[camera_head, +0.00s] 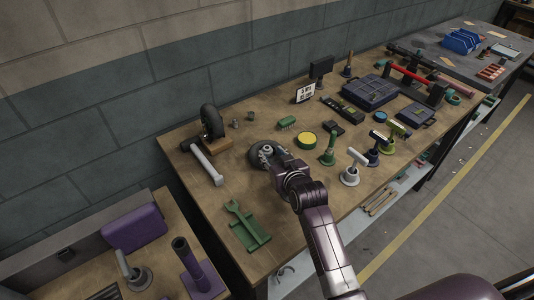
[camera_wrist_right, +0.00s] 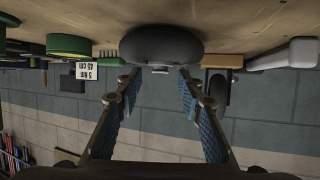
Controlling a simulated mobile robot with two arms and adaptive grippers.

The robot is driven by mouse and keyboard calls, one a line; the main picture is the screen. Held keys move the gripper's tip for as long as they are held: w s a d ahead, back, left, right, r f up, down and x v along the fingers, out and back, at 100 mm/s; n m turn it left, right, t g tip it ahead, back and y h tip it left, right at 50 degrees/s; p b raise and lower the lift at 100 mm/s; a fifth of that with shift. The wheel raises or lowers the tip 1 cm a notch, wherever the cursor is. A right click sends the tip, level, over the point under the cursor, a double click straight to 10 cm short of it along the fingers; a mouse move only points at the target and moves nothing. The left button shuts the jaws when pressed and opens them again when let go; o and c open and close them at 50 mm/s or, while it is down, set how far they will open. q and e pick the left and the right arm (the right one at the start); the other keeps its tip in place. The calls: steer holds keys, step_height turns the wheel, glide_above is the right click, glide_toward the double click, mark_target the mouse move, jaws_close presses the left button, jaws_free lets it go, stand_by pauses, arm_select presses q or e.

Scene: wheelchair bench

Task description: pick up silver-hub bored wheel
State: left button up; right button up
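A dark wheel (camera_head: 255,154) lies flat on the wooden workbench, partly hidden by my right gripper (camera_head: 270,156). In the right wrist view, the wheel (camera_wrist_right: 162,43) is ahead, with a small silver hub at its middle. The right gripper's two blue-padded fingers (camera_wrist_right: 158,80) are spread with nothing between them. Their tips are close to the wheel; I cannot tell whether they touch it. Another dark wheel (camera_head: 212,121) stands upright on a wooden block, left of the gripper. My left gripper is not in view.
Several upright-handled parts (camera_head: 350,168) stand to the right. Bare wood lies in front of the wheel.

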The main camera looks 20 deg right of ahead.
mark_target(268, 150)
steer(key=x, duration=0.3)
steer(key=shift+w+f, duration=0.1)
steer(key=shift+w, duration=0.3)
steer(key=c, duration=0.5)
jaws_close()
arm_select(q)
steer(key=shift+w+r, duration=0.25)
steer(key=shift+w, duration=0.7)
